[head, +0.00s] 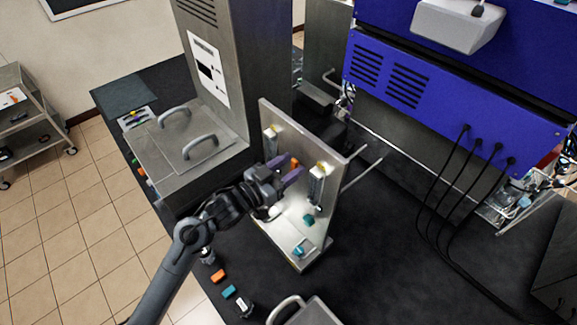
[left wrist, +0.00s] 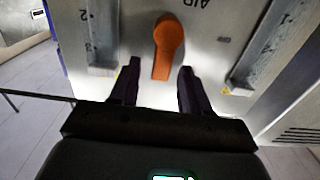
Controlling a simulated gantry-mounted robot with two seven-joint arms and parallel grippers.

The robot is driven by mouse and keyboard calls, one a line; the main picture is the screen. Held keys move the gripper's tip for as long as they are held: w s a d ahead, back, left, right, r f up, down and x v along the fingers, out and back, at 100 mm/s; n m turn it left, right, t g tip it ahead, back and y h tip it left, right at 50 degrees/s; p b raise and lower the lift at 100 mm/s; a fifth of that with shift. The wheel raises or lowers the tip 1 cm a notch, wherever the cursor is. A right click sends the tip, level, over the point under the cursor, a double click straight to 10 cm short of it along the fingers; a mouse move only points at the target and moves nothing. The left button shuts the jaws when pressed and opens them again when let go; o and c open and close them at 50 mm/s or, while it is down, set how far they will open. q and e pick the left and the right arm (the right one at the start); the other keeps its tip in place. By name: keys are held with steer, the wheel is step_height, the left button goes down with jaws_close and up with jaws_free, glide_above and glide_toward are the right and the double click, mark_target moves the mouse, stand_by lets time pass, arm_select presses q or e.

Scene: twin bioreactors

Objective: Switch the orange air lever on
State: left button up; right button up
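The orange air lever (left wrist: 167,45) is on a metal panel, below the upside-down "AIR" lettering in the left wrist view. Its round end is at the top and its narrow end points down toward my gripper. In the head view only a small orange part (head: 295,162) shows beside my fingers. My left gripper (left wrist: 158,72) is open, its two dark fingers spread on either side of the lever's lower end. The left gripper also shows in front of the panel in the head view (head: 288,175). My right gripper is not in view.
The upright panel (head: 278,222) carries two flow tubes, one at each side of the lever (head: 316,185), and teal knobs (head: 309,220) lower down. A metal box with handles (head: 190,165) stands at the left. Small orange and teal pieces (head: 218,276) lie along the black bench's front edge.

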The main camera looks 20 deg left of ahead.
arm_select(q)
steer(key=shift+s+a+f, duration=0.1)
steer(key=shift+s+a, duration=0.2)
steer(key=shift+s, duration=0.25)
steer(key=b+v, duration=0.2)
steer(key=v, duration=0.7)
steer(key=shift+s, duration=0.25)
steer(key=shift+a, duration=0.1)
